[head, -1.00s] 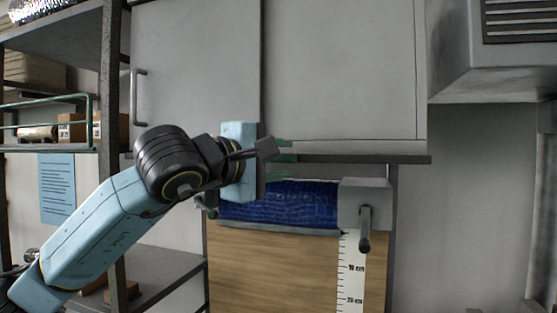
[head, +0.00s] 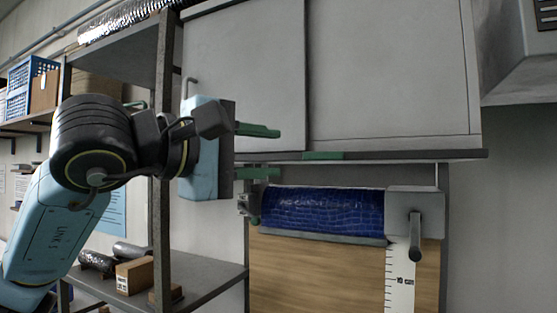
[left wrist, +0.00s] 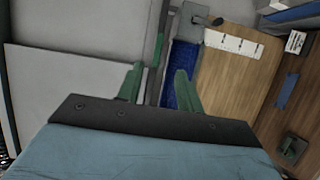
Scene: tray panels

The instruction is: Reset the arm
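My left gripper (head: 268,152) comes in from the left at the lower edge of the grey cabinet panels. Its two green fingers are spread apart, one above the other, with nothing seen held between them. In the left wrist view the open fingers (left wrist: 158,86) point at the dark rail under the panels and the blue roll (left wrist: 183,75). I cannot tell whether either finger touches the rail. My left arm (head: 60,225) is bent, with its elbow side low at the left. My right arm and gripper are not in view.
Grey panels (head: 390,70) hang above a dark rail with a green strip (head: 323,156). Below are a blue roll (head: 320,212), a crank handle (head: 415,235) and a wooden board (head: 315,275) with a ruler strip. A metal shelf (head: 205,285) holding boxes stands left, near my arm.

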